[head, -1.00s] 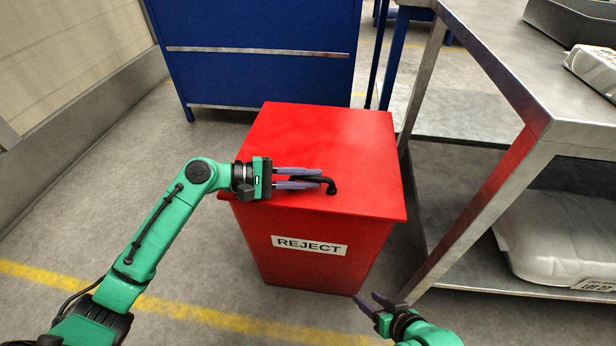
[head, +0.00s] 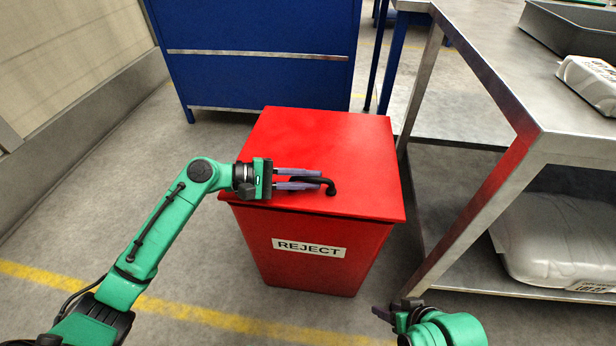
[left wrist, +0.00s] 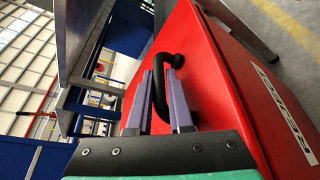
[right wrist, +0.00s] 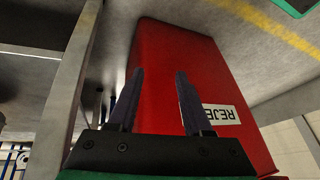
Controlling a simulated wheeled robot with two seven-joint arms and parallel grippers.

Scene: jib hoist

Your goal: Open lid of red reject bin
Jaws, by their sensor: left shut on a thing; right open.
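The red reject bin (head: 308,258) stands on the floor with a white REJECT label on its front. Its red lid (head: 325,140) lies on top and looks closed. A black bar handle (head: 329,184) sits near the lid's front edge. My left gripper (head: 318,180) is shut on the handle; in the left wrist view the handle (left wrist: 162,85) passes between its fingers (left wrist: 165,95). My right gripper (head: 386,310) is open and empty, low in front of the bin's right side. The right wrist view shows the bin (right wrist: 185,75) beyond its open fingers (right wrist: 155,100).
A metal table (head: 500,70) with a lower shelf stands close on the right, holding a grey tray (head: 570,30) and white bags (head: 560,235). A blue cabinet (head: 260,70) is behind the bin. Clear floor lies left and in front.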

